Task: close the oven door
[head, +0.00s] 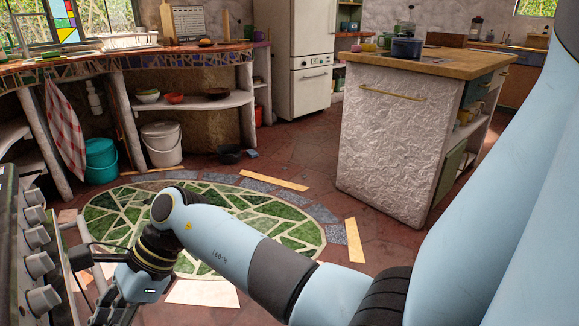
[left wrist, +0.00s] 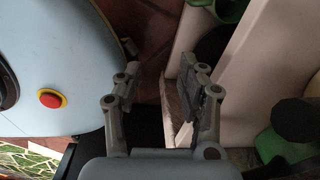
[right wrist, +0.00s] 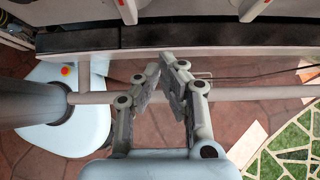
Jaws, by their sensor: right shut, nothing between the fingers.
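The oven (head: 38,245) stands at the lower left of the head view, with a column of grey knobs on its front. In the right wrist view its front (right wrist: 210,35) runs across the top, with a long pale bar (right wrist: 250,93), apparently the door handle, below it. My right gripper (right wrist: 168,75) is shut and empty, its fingertips by the oven front and over the bar; I cannot tell if they touch. It also shows beside the knobs in the head view (head: 85,262). How far the door stands open is unclear. My left gripper (left wrist: 158,75) is open and empty, outside the head view.
A green mosaic circle (head: 110,215) covers the floor in front of the oven. A white island (head: 390,140) stands right of it. A teal bucket (head: 101,160) and a white bin (head: 161,145) stand under the counter. Pale boards (left wrist: 265,50) and green vessels lie near my left gripper.

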